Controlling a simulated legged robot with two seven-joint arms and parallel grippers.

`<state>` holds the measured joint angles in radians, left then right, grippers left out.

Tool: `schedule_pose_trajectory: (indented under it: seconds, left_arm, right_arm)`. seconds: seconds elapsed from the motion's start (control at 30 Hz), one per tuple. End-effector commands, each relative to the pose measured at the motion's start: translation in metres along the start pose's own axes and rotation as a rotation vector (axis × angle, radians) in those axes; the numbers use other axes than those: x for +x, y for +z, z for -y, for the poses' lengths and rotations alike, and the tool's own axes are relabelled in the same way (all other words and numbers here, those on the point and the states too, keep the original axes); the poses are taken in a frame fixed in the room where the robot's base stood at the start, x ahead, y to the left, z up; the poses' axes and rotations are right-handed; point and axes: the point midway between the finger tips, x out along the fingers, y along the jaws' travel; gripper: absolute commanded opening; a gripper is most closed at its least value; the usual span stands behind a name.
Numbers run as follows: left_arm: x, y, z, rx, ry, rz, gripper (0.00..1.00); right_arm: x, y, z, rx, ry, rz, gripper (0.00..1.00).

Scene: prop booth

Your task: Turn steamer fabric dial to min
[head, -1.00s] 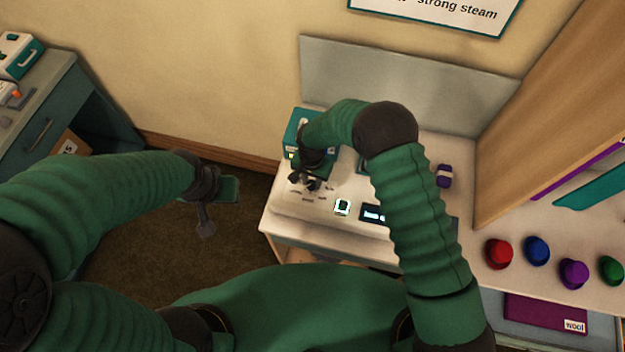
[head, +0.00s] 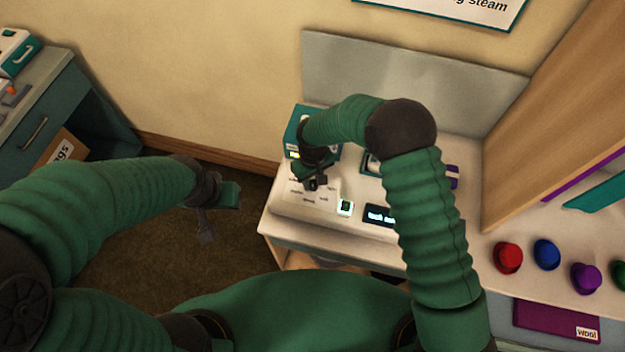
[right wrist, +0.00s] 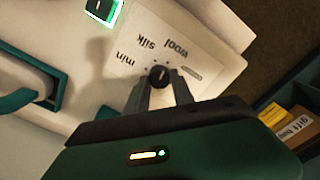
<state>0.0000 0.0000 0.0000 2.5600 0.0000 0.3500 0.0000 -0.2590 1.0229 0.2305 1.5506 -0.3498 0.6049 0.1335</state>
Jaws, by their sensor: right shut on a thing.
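The steamer (head: 290,207) is a white unit with a printed dial panel, a lit green button (head: 345,207) and a dark display (head: 380,216), partly behind my right arm. Its small dark fabric dial (right wrist: 159,76) has a pale mark. Labels reading min, silk and wool show around the dial in the right wrist view; the exact setting is hard to tell. My right gripper (head: 314,184) is over the panel, its two fingers shut on the dial from either side. My left gripper (head: 207,218) hangs over the floor, away from the steamer; its jaw gap is unclear.
Red (head: 508,257), blue (head: 547,254) and purple (head: 586,278) hats stand on the counter at the right, beside a wooden panel (head: 545,130). A grey backboard (head: 400,85) rises behind the steamer. A grey-blue cabinet (head: 60,120) stands at the left, with open floor between.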

Motion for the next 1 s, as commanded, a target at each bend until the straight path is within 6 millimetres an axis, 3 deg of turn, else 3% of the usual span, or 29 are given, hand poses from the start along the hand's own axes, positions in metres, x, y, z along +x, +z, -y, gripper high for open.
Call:
schedule_pose_trajectory:
  seconds: [1.0]
  left_arm:
    - [0.0112, 0.0026, 0.0, 0.0, 0.0, 0.0, 0.36]
  right_arm:
    - [0.0035, 0.0058, -0.001, -0.962, -0.009, 0.014, 0.0]
